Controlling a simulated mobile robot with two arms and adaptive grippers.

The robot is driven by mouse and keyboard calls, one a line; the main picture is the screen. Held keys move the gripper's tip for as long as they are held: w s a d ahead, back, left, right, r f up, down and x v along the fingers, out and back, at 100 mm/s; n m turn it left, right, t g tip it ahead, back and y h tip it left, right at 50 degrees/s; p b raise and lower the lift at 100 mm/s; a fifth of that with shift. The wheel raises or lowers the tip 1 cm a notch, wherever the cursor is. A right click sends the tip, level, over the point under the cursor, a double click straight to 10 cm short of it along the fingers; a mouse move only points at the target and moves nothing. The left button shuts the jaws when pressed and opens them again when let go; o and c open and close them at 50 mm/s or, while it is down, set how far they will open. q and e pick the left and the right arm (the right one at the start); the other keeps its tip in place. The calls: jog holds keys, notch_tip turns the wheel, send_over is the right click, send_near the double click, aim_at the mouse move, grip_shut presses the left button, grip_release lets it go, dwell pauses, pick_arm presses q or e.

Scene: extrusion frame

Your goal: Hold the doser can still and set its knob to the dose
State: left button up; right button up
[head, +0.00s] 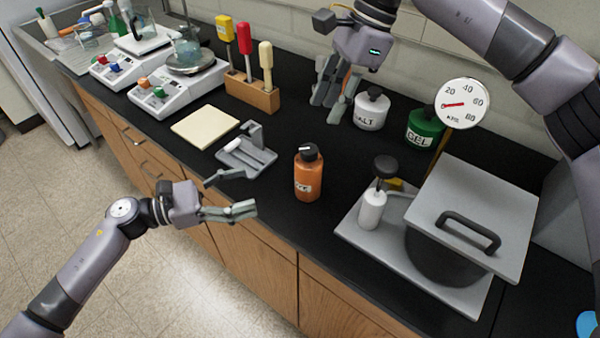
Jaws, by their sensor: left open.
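An orange can (308,178) with a black knob (308,152) on top stands upright near the middle of the black counter; I take it for the doser can. A white mark shows on the knob, but its setting is too small to read. My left gripper (243,211) is open and empty, left of and in front of the can at the counter's front edge, not touching it. My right gripper (328,112) points down behind the can, left of the white SALT can (372,109). I cannot tell whether its fingers are apart; I see nothing held.
A green GEL can (425,130) stands at the back, beside a round dial (462,104). A pot with a square lid (470,205) and a white pump bottle (373,210) stand right. A grey fixture (246,158), cream pad (205,127) and tool block (253,94) lie left.

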aim_at(308, 173)
pick_arm(q)
jog(key=x, duration=1.4)
jog(key=shift+w+d, duration=0.2)
jog(key=shift+d, duration=0.1)
jog(key=shift+c, duration=0.6)
